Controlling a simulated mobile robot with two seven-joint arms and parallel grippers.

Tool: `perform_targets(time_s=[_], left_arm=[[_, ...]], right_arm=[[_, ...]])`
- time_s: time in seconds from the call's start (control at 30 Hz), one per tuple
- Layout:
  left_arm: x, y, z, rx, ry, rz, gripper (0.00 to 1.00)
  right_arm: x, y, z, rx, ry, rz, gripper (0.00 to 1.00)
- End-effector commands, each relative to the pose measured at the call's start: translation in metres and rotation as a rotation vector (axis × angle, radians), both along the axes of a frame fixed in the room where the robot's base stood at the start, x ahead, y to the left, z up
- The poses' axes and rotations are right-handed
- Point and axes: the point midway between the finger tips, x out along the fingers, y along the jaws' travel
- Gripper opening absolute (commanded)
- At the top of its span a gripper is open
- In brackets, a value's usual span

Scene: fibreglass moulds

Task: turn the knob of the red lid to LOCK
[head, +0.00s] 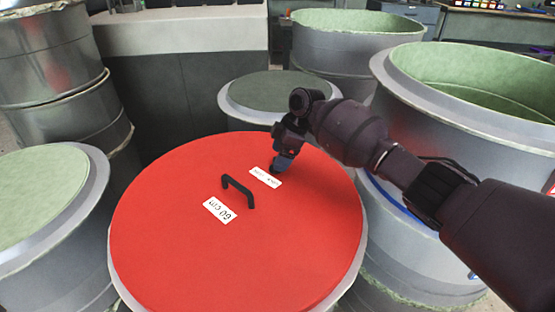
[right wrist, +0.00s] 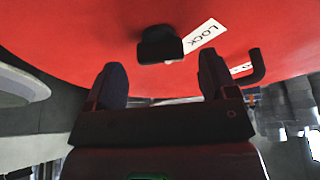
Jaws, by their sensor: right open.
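The red lid (head: 300,235) is a large round disc on a drum-shaped mould in the head view. It also fills the top of the right wrist view (right wrist: 60,25). The black knob (right wrist: 160,45) shows there just ahead of my right gripper (right wrist: 161,72), roughly in line with the gap between the fingers. A white label (right wrist: 203,37) reading LOCK lies beside the knob. My right gripper (head: 281,160) is open and empty over the lid's upper part. It seems to hide most of the knob in the head view. My left gripper is not in view.
A black handle (head: 238,190) stands up from the lid near a white "60 cm" label (head: 219,210). Grey moulds with green insides crowd around, including a tall one (head: 393,75) at right and a lower one (head: 237,115) behind.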

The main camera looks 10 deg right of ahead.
Motion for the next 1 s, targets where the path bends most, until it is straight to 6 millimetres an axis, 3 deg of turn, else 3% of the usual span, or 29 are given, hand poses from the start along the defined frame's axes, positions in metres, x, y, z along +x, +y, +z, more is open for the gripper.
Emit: perform_targets(time_s=[0.03,0.1,0.4,1.0], left_arm=[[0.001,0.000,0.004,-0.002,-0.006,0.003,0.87],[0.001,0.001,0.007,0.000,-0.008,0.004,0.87],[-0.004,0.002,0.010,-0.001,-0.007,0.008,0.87],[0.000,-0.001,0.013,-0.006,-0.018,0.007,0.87]], right_arm=[[0.000,-0.004,0.018,0.000,-0.011,-0.001,0.79],[-0.001,-0.009,0.031,0.001,-0.012,-0.001,0.79],[-0.004,-0.026,0.069,0.001,-0.007,0.000,0.79],[-0.006,-0.030,0.076,0.000,-0.001,0.001,0.79]])
